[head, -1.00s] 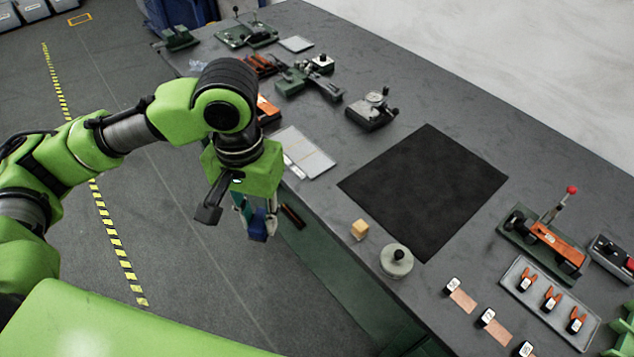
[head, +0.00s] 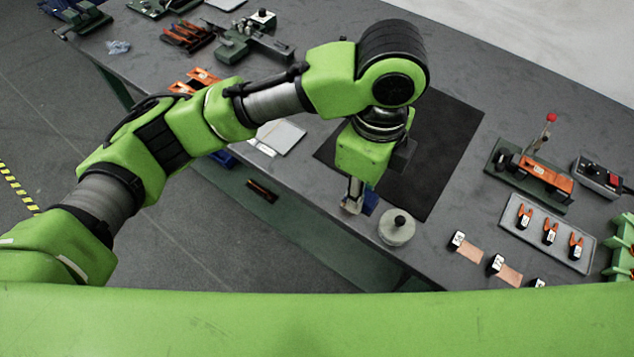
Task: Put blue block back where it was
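My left gripper (head: 357,205) points down over the near edge of the dark mat (head: 440,150), left of the round weight with a black knob. The blue block (head: 371,202) shows as a small dark blue patch at the fingers, which appear shut on it. Most of the block is hidden by the fingers, and I cannot tell whether it touches the bench. A small wooden block seen earlier near this spot is hidden behind the gripper. My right gripper is not in view.
The round weight (head: 397,228) stands close to the right of the gripper. Black labelled blocks with copper strips (head: 509,275), a grey tray (head: 544,238) of orange-black clips and a green press (head: 530,178) stand farther right. The mat's right part is clear.

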